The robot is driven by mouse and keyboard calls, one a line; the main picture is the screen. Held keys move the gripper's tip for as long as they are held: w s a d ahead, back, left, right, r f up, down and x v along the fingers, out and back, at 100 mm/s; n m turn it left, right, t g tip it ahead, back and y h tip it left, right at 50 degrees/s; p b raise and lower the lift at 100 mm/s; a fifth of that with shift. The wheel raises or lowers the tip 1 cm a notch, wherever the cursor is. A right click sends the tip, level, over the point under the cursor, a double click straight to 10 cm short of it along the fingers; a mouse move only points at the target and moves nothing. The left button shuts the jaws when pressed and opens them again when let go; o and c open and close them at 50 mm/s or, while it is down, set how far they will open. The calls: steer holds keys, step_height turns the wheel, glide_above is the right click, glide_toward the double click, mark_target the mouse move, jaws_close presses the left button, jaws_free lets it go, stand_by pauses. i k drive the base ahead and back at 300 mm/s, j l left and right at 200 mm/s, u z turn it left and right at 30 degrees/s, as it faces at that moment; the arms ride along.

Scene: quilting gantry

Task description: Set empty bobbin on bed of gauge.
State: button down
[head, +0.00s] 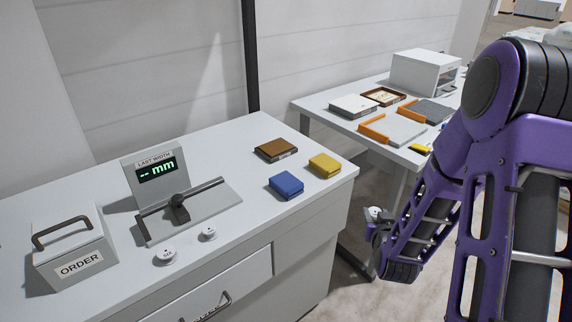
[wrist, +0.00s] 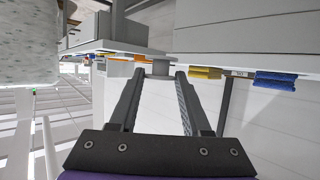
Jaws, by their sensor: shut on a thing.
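The gauge (head: 155,172) stands on the left counter, its display reading "-- mm" under "LAST WIDTH". Its flat grey bed (head: 218,209) carries a dark bar and a knob, with no bobbin on it. My gripper (head: 376,224) hangs right of the counter, beyond its right end, well away from the gauge. It is shut on a small white round piece (head: 374,213), which looks like the bobbin; the arm and fingers partly hide it.
Two small white discs (head: 165,256) (head: 209,232) lie in front of the gauge. An ORDER box (head: 75,248) stands left. Brown (head: 275,149), blue (head: 286,186) and yellow (head: 324,165) blocks lie right. A second table (head: 312,104) holds trays and a white box.

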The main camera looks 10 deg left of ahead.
mark_target(162, 223)
steer(key=i+l+u, duration=0.35)
steer(key=l, duration=0.25)
steer(key=i+l+u, duration=0.3)
steer(key=l, duration=0.4)
steer(key=i+l+u, duration=0.4)
steer(key=i+l, duration=0.05)
steer(key=l, duration=0.05)
